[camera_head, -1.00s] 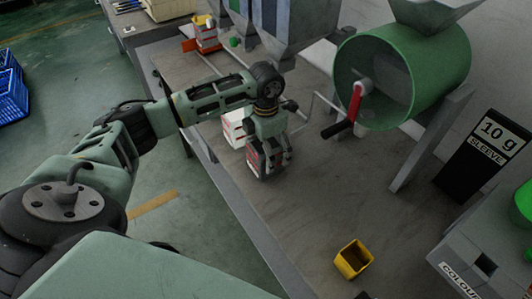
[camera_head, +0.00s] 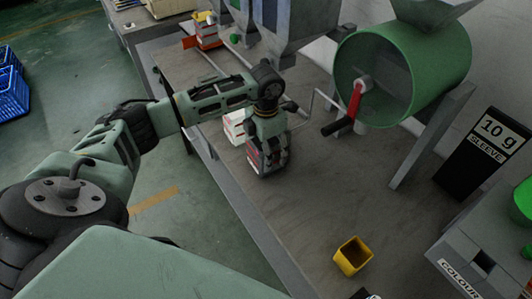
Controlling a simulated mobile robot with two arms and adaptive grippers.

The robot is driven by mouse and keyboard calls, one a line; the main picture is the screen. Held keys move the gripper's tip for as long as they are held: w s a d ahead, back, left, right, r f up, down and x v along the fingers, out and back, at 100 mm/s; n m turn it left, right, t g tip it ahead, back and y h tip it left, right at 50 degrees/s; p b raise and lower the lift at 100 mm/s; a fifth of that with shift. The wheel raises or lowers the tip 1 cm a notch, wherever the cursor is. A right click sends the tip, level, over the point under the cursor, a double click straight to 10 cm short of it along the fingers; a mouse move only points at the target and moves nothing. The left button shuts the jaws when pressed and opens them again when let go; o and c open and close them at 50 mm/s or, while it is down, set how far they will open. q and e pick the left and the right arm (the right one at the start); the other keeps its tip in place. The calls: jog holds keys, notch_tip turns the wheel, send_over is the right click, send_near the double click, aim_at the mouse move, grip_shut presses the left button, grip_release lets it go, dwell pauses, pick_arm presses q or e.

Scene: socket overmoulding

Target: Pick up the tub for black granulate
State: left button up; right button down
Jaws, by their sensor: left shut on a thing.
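My left gripper (camera_head: 268,157) is over the table, pointing down, with its fingers shut around a dark tub (camera_head: 255,160) with red and white markings. The fingers hide part of this tub. I cannot tell whether its bottom touches the table. A white tub (camera_head: 235,127) with red marks stands just behind it, partly hidden by my arm. My right gripper is not in view.
A yellow tub (camera_head: 352,256) stands apart at the table's front. A green drum (camera_head: 405,70) with a red-handled crank is at the right, beside a black "10 g SLEEVE" box (camera_head: 483,155). Grey hoppers (camera_head: 290,25) stand behind. The table's middle (camera_head: 325,200) is clear.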

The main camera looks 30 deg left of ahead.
pick_arm(q)
jog(key=c, duration=0.3)
